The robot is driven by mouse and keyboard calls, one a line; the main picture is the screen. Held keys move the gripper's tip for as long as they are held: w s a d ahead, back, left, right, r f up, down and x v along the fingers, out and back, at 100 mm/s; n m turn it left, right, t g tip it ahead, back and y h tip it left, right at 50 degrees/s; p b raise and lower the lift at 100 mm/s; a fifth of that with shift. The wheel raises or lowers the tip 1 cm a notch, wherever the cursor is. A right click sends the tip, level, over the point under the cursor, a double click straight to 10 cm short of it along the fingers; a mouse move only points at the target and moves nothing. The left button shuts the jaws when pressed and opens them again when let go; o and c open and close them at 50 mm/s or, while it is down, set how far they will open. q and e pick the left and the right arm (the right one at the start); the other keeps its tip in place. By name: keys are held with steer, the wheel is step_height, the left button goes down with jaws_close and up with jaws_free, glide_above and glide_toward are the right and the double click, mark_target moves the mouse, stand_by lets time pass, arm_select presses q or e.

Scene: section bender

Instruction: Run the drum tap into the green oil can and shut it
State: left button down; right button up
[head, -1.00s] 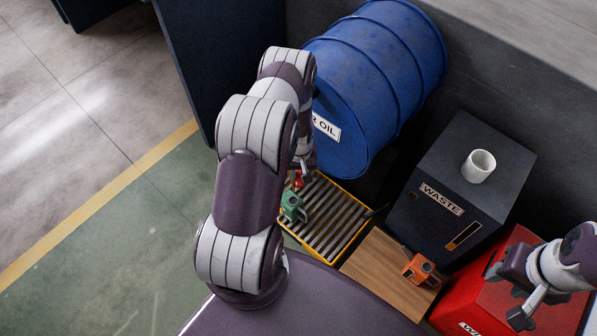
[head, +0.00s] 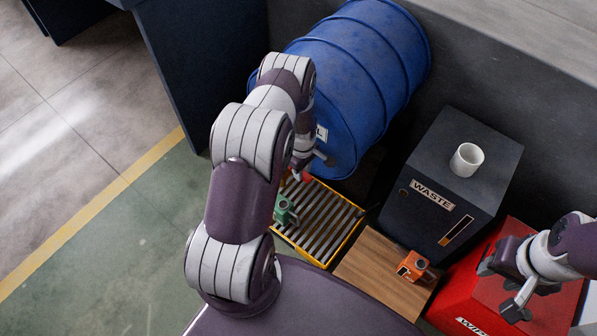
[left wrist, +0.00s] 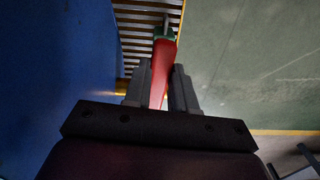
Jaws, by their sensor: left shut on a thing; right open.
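The blue oil drum (head: 365,75) lies on its side, its end facing the yellow drip tray (head: 318,258). The green oil can (head: 284,208) stands on the tray's slats, partly hidden by my left arm; part of it shows in the left wrist view (left wrist: 164,33). A red tap handle (left wrist: 165,70) runs between the fingers of my left gripper (left wrist: 162,82), which is shut on it. In the head view my arm hides most of the tap. I cannot see any oil stream or the level in the can. My right gripper (head: 500,290) is open and empty.
A dark waste bin (head: 450,195) with a white cup (head: 467,160) on top stands behind. A red wipes box (head: 476,302) is below my right gripper. The green floor at left is clear.

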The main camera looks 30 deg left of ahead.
arm_select(q)
steer(key=shift+w+n, duration=0.3)
steer(key=shift+n, duration=0.2)
steer(key=c, duration=0.9)
jaws_free()
steer(key=shift+r, duration=0.15)
step_height(320, 180, up, 12)
steer(key=p, duration=0.2)
steer(key=shift+r+p, duration=0.2)
steer(key=shift+p, duration=0.1)
